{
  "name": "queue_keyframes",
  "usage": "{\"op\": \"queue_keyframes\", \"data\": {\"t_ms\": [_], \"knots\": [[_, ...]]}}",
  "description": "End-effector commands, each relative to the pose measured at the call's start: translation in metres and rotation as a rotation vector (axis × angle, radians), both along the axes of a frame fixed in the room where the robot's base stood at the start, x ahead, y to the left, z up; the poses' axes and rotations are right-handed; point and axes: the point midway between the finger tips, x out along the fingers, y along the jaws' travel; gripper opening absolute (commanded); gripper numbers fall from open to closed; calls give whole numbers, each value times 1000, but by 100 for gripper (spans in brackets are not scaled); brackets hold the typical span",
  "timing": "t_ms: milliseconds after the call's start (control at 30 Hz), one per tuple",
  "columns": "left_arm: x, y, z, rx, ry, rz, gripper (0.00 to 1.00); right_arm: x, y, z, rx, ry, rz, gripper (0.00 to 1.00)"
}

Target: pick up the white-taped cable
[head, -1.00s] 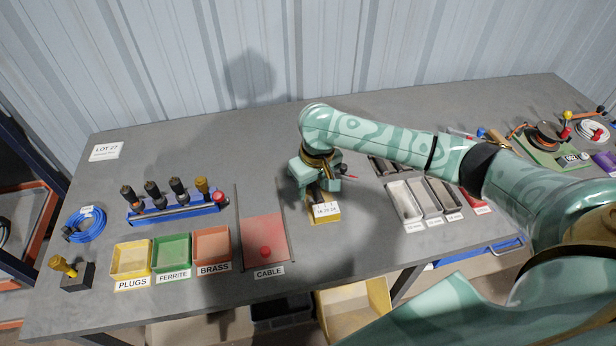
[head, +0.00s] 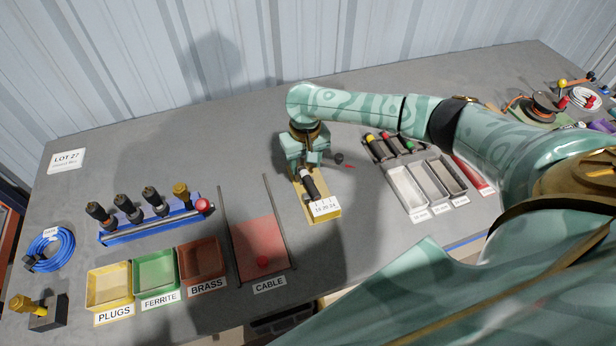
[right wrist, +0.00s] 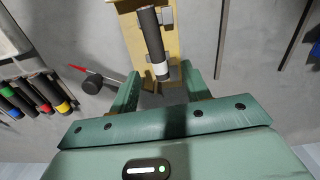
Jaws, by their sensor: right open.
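A short black cable piece (head: 310,186) with a white tape band lies on a yellow gauge board (head: 331,213) on the table. In the right wrist view the cable (right wrist: 151,40) lies lengthwise along the yellow board (right wrist: 130,37), its white band at the end nearer my gripper. My right gripper (head: 307,172) is over the far end of the board. In the right wrist view its open fingers (right wrist: 160,82) stand either side of the taped end, with gaps on both sides. The exact height of the fingertips is unclear. My left gripper is not in view.
A black knob with a red pointer (head: 338,158) stands close right of my gripper. A red CABLE plate (head: 258,240) between dark rails lies to the left, beside the bins (head: 203,259). Metal trays (head: 407,193) and colored cylinders (head: 374,146) are to the right.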

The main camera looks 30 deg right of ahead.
Motion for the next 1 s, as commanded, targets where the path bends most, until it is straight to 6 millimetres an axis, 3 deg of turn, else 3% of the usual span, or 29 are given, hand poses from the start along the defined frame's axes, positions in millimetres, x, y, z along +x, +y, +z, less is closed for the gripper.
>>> {"op": "queue_keyframes", "data": {"t_ms": [100, 367, 600, 767, 1000], "knots": [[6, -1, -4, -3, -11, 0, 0, -2, -1, -9, -1, 1, 1, 47], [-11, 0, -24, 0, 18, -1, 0, -9, -2, -51, 0, 3, 1, 47], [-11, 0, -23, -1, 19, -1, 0, -8, -2, -52, 0, 0, 2, 47], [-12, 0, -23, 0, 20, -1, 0, -8, -2, -51, 0, 0, 2, 3], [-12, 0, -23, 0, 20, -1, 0, -8, -2, -51, 0, -1, 2, 0]]}}
